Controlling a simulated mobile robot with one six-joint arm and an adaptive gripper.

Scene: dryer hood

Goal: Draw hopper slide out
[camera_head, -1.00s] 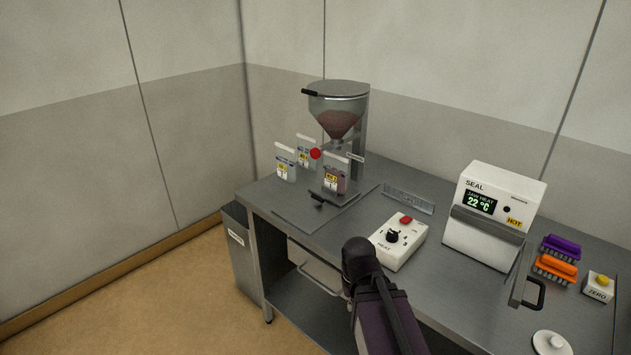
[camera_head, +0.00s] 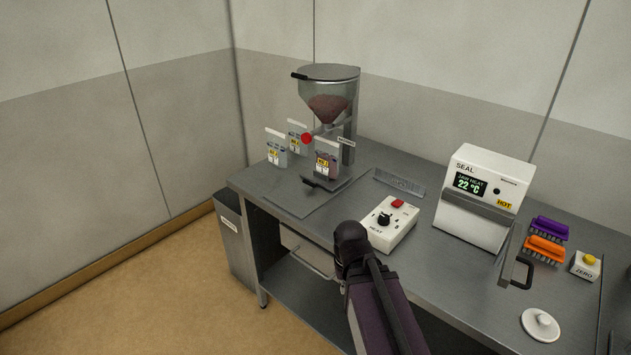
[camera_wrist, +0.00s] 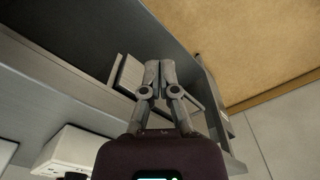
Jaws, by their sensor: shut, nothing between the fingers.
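The hopper (camera_head: 328,103) is a clear funnel of reddish-brown material on a metal stand at the back left of the bench. A red round knob (camera_head: 306,138) sticks out at its outlet, apparently on the slide; the slide plate itself is hard to make out. A filled pouch (camera_head: 326,162) stands just below the outlet. My gripper (camera_wrist: 160,65) shows in the wrist view with its fingers together and nothing between them. It is near the bench's front edge, apart from the hopper. In the head view my arm hides the fingers.
Two pouches (camera_head: 276,149) stand left of the outlet. A black handle (camera_head: 312,182) juts forward below the filled pouch. The heat control box (camera_head: 389,228) and the sealer (camera_head: 480,196) stand to the right.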

